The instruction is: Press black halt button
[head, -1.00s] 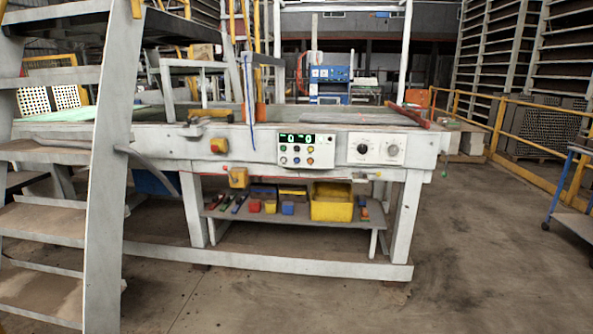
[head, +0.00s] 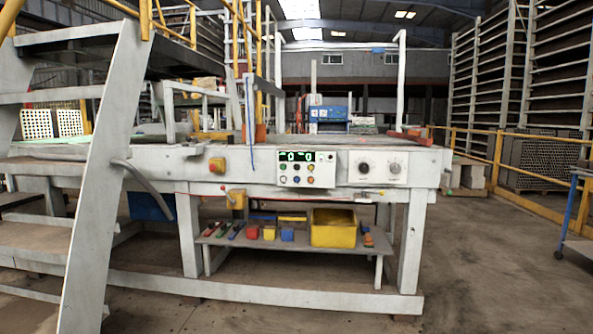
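A white control panel (head: 307,169) is on the front face of the long white machine table (head: 228,172), right of the picture's middle. It has a green lit display (head: 296,156) at the top and two rows of small round coloured buttons below. A dark button (head: 297,168) is in the middle of the upper row; it is too small to tell for sure whether it is black or to read any label. Neither of my grippers is in view, and nothing covers the panel.
Two dark knobs sit on a white plate (head: 379,169) right of the panel. A yellow bin (head: 333,235) and small coloured boxes stand on the lower shelf (head: 222,240). Grey steps (head: 95,180) rise at the left. The floor at front right is clear.

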